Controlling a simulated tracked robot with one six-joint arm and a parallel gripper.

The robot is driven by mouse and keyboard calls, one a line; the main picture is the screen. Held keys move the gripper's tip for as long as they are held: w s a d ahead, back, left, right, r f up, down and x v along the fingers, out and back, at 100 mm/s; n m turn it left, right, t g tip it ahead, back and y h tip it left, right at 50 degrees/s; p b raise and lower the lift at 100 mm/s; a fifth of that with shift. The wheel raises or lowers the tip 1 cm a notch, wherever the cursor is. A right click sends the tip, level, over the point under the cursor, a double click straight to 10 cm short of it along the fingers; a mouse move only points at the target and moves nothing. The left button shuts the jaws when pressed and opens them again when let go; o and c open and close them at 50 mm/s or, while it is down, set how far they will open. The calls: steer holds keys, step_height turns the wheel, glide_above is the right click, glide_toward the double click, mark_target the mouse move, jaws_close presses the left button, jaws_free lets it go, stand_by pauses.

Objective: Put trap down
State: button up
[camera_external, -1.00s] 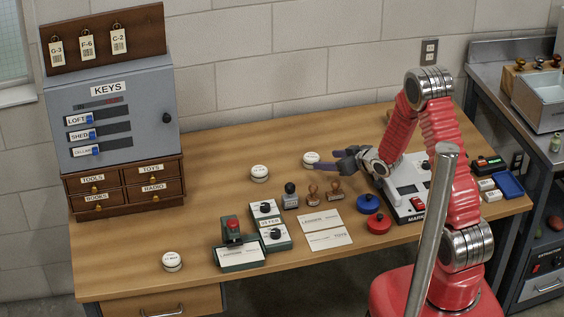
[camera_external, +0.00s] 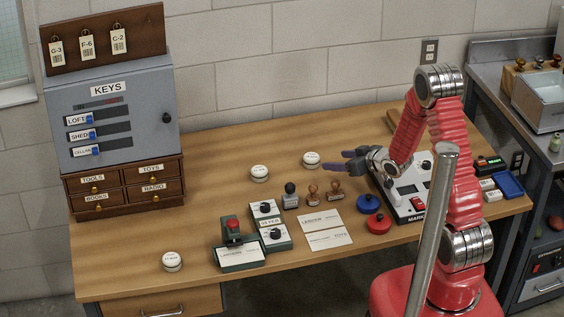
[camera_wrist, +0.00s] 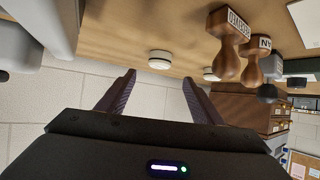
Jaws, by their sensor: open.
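Three white round discs with small dark labels lie on the wooden desk. I take them for traps, but the labels are too small to read. The nearest disc (camera_external: 311,160) stands just left of my gripper (camera_external: 336,160), apart from it. A second disc (camera_external: 260,173) lies further left, and a third (camera_external: 172,261) at the front left. In the wrist view, one disc (camera_wrist: 160,60) shows beyond the gap between my gripper's fingers (camera_wrist: 158,78), and another disc (camera_wrist: 210,74) is to the right. My gripper is open with nothing between its fingers.
Wooden stamps (camera_external: 313,196) stand in front of my gripper; they also show in the wrist view (camera_wrist: 229,42). Blue (camera_external: 368,204) and red (camera_external: 379,224) round pads and a marking machine (camera_external: 412,180) are close to the arm. The key cabinet (camera_external: 112,115) is at left. The desk's left middle is clear.

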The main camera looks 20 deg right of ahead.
steer(key=shift+d+r, duration=0.25)
steer(key=shift+r, duration=0.2)
steer(key=s+d+r+m+g+h, duration=0.1)
steer(key=s+d+r+m+h, duration=0.15)
steer(key=s+d+r, duration=0.4)
steer(key=s+d+r+m+h, duration=0.1)
steer(key=s+d+r+h, duration=0.2)
steer(key=r, duration=0.6)
steer(key=s+r+m+g, duration=0.1)
steer(key=s+r+g, duration=0.1)
steer(key=s, duration=1)
steer(key=s+d+r+m+g, duration=0.1)
steer(key=s+r, duration=0.4)
steer(key=s, duration=0.7)
steer(key=shift+g, duration=0.6)
steer(key=shift+d+r, duration=0.1)
steer(key=shift+o, duration=0.5)
